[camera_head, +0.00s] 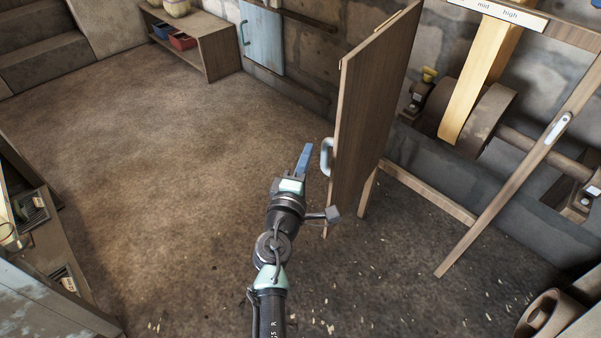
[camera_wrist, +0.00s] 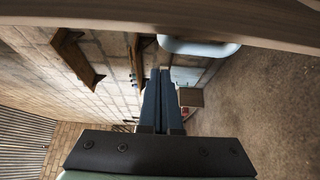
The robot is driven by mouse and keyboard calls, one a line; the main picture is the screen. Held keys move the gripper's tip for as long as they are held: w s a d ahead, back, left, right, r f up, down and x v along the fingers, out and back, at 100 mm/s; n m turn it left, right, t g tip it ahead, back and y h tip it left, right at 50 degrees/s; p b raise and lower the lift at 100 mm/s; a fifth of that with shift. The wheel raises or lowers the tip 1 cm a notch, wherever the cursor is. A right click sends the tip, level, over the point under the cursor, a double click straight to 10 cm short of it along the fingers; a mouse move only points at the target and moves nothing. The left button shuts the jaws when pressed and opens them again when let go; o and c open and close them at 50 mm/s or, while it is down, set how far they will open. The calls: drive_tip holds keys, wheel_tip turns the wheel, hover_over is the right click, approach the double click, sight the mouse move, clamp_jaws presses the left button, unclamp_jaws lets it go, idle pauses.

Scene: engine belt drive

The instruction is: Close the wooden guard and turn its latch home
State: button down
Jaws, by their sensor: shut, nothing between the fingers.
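The wooden guard (camera_head: 370,105) is a tall brown door panel standing swung open from its frame (camera_head: 520,150). A pale blue handle (camera_head: 326,157) sits on its near edge side; the handle also shows at the top of the wrist view (camera_wrist: 198,47). A light metal latch (camera_head: 557,129) is on the frame's right post, apart from the guard. My gripper (camera_head: 306,150) is shut and empty, just left of the handle with a small gap. In the wrist view its blue fingers (camera_wrist: 158,82) lie together, below the guard's edge (camera_wrist: 230,18).
Behind the frame are a belt (camera_head: 485,75), a pulley (camera_head: 490,120) and a shaft (camera_head: 535,155). A low shelf (camera_head: 215,50) with bins and a blue wall cabinet (camera_head: 261,38) stand at the back. A bench (camera_head: 45,240) is at left. The floor between is clear.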

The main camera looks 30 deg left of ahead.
drive_tip(key=d, duration=0.2)
drive_tip(key=d+p, duration=0.1)
drive_tip(key=d, duration=0.1)
drive_tip(key=shift+s, duration=0.4)
drive_tip(key=shift+d, duration=0.15)
